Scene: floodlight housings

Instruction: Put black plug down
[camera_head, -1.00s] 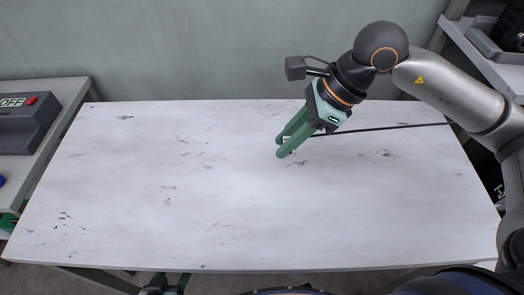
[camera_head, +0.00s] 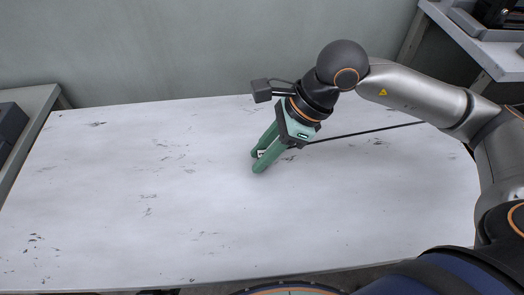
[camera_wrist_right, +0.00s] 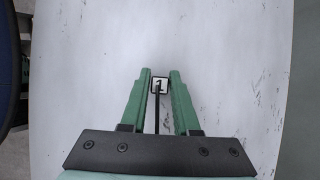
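My right gripper (camera_head: 257,162) reaches in from the right and points down-left over the white table (camera_head: 140,215). In the head view only a small light bit of the plug (camera_head: 261,153) shows between the fingers. A thin black cable (camera_head: 365,132) runs from the gripper to the right. The plug's height above the table is hard to tell. My left gripper is not in view.
The table top is bare apart from scuff marks, with wide free room to the left and front. A dark box (camera_head: 12,125) stands on a side surface at the left edge. A grey shelf (camera_head: 490,50) stands at the back right. A wall closes the back.

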